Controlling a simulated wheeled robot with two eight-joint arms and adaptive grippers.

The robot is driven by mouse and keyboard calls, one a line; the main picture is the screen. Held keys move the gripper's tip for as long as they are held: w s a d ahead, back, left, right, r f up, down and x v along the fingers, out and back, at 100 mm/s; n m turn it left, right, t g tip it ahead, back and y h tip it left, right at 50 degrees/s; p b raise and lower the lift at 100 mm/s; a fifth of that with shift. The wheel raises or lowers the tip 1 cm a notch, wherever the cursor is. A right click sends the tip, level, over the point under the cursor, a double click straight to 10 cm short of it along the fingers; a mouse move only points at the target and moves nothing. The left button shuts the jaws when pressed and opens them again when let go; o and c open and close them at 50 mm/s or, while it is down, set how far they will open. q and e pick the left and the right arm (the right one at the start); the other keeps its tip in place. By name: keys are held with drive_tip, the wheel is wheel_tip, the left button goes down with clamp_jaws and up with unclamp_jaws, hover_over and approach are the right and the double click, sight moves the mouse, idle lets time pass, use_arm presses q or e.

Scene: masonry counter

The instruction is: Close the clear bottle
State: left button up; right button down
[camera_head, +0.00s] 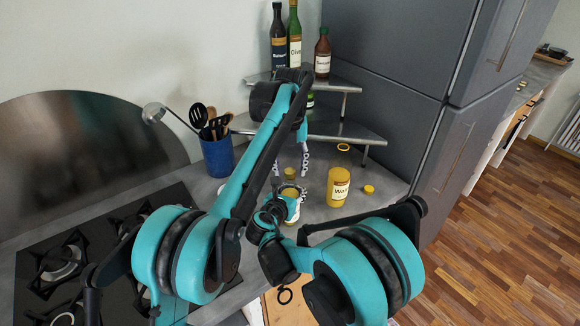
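A small bottle, seemingly the clear one, with yellowish contents (292,215) stands on the counter, largely hidden by my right gripper and wrist. A yellow cap-like piece (290,174) shows just above it; I cannot tell whether it touches the bottle. My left gripper (291,166) reaches down from above, its fingers apart on either side of that piece, with no clear contact. My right gripper (290,191) is low around or beside the bottle; its fingers are too small and overlapped to tell its grip. A loose yellow cap (369,189) lies at the right.
A yellow labelled jar (339,187) stands right of the grippers. A tiered metal shelf (335,127) with several bottles fills the corner. A blue utensil holder (217,155) and gas stove (62,262) are left; a grey fridge (400,85) is right.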

use_arm(q)
drive_tip(key=shift+r, duration=2.25)
drive_tip(key=shift+c, duration=0.3)
